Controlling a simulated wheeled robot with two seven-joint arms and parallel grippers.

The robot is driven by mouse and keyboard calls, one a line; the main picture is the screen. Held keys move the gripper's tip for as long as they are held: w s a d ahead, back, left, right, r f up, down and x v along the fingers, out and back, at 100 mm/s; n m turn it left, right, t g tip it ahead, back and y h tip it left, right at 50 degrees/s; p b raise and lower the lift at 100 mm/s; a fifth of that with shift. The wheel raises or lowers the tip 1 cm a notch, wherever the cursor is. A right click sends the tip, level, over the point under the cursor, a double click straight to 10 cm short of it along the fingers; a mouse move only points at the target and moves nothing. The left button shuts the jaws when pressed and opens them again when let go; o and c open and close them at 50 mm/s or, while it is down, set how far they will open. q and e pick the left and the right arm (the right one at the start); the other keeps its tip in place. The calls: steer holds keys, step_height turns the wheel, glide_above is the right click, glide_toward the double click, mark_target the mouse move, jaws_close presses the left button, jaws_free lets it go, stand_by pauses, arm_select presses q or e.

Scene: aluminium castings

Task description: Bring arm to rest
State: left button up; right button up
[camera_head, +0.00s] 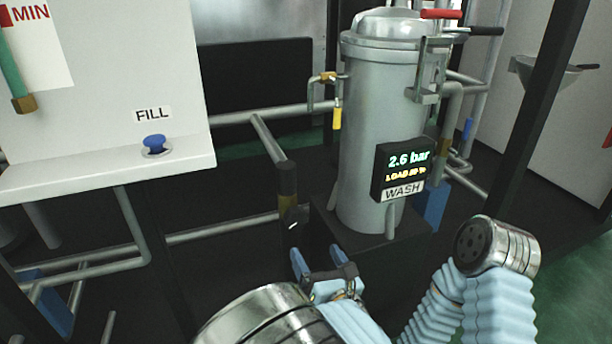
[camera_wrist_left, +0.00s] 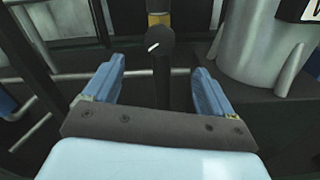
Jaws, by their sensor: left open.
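My left gripper (camera_head: 316,260) is low in the middle of the head view, with its two blue fingers apart and nothing between them. In the left wrist view the fingers (camera_wrist_left: 160,72) also stand apart. A dark post with a yellow band (camera_head: 287,190) stands just beyond the fingers. In the left wrist view its round dark end with a white mark (camera_wrist_left: 160,44) shows between and beyond the fingertips; I cannot tell the exact gap, but no finger is closed on it. My right gripper does not show.
A grey filter vessel (camera_head: 378,130) with a display box (camera_head: 402,170) reading 2.6 bar stands right of the post. A white panel (camera_head: 90,90) with a blue FILL button (camera_head: 154,142) is at left. Grey pipes (camera_head: 235,228) run behind. Dark frame bars (camera_head: 535,100) rise at right.

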arm_select(q)
steer(key=s+a+f+n+g+y, duration=0.1)
steer(key=s+a+f+n+g, duration=0.25)
steer(key=a+f+g, duration=0.5)
steer(key=s+a+f+n+g+y, duration=0.15)
steer(key=a+f+n+g, duration=0.35)
steer(key=f, duration=0.7)
steer(key=s+f+n+g+h, duration=0.6)
steer(key=s+f+n+h, duration=0.55)
steer(key=s+n, duration=0.5)
steer(key=w+a+n+t, duration=0.1)
steer(key=n, duration=0.3)
steer(key=w+a+f+n+t, duration=0.1)
steer(key=w+n, duration=0.1)
steer(key=n, duration=0.2)
steer(key=w+a+n+t+p, duration=0.1)
steer(key=n, duration=0.3)
steer(key=shift+w+f+h, duration=0.3)
steer(key=shift+f+h, duration=0.1)
